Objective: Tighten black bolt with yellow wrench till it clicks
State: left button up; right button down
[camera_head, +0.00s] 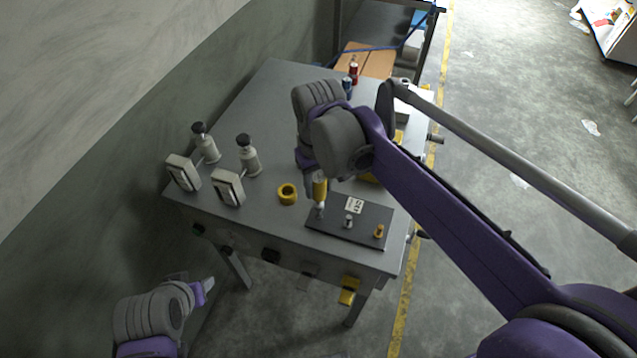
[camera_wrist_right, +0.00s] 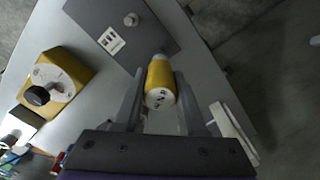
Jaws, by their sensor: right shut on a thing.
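The yellow wrench (camera_head: 319,188) is a short yellow cylinder with a pale lower end, standing about upright over the left end of the dark plate (camera_head: 330,236). My right gripper (camera_wrist_right: 155,92) is shut on it; in the right wrist view the wrench (camera_wrist_right: 160,75) sits between the two fingers with its white marked end toward me. No black bolt shows; the spot under the wrench is hidden. The plate also bears a silver bolt (camera_head: 349,221) and a brass-coloured bolt (camera_head: 379,231). My left gripper (camera_head: 207,286) is low at the left, away from the table; its fingers are unclear.
A yellow ring (camera_head: 287,193) lies left of the plate. Two pale gauge boxes (camera_head: 228,188) with black-topped cylinders stand at the table's left. A yellow box with a black knob (camera_wrist_right: 62,85) shows in the wrist view. Small red and blue items (camera_head: 353,74) stand at the back.

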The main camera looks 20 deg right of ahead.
jog(key=shift+f+b, duration=0.35)
jog(key=shift+f, duration=0.3)
jog(key=m, duration=1)
jog(key=shift+m, duration=0.4)
jog(key=m, duration=0.8)
jog(key=shift+m, duration=2.6)
